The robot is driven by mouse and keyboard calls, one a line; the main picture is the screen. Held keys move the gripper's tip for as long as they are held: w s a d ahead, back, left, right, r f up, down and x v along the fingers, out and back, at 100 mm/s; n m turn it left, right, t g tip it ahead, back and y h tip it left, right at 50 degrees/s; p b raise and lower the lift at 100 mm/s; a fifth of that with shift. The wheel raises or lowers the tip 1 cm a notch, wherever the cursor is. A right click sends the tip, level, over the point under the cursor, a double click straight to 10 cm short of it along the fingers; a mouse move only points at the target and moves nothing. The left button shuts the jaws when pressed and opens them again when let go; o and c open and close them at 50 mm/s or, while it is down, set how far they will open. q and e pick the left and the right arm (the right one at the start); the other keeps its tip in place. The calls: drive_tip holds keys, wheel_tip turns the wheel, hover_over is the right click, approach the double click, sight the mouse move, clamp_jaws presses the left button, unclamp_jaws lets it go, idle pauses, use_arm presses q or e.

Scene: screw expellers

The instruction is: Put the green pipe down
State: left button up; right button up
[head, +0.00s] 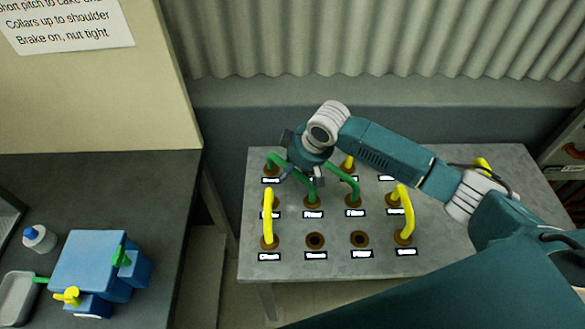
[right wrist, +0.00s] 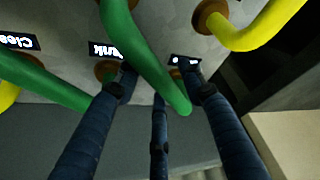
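A green pipe (head: 311,183) arches across the board at the back left. Its near end stands at a brown socket, and its far end is by the back left socket; my gripper hides part of it. My right gripper (head: 307,172) is over this pipe. In the right wrist view the green pipe (right wrist: 135,48) runs between the spread fingers of the right gripper (right wrist: 160,78), with gaps showing beside it. A second green pipe (head: 351,180) stands just right of the gripper and also shows in the right wrist view (right wrist: 42,80). My left gripper is not in view.
Yellow pipes (head: 268,217) (head: 402,207) stand left and right on the grey board (head: 285,265). Two empty sockets (head: 315,241) (head: 360,239) are in the front row. A dark bench with a blue box (head: 88,262) is at the left. A corrugated wall (head: 350,40) is behind.

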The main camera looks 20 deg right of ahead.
drive_tip(key=b+v, duration=0.1)
drive_tip(key=v, duration=1.1)
drive_tip(key=shift+r, duration=0.2)
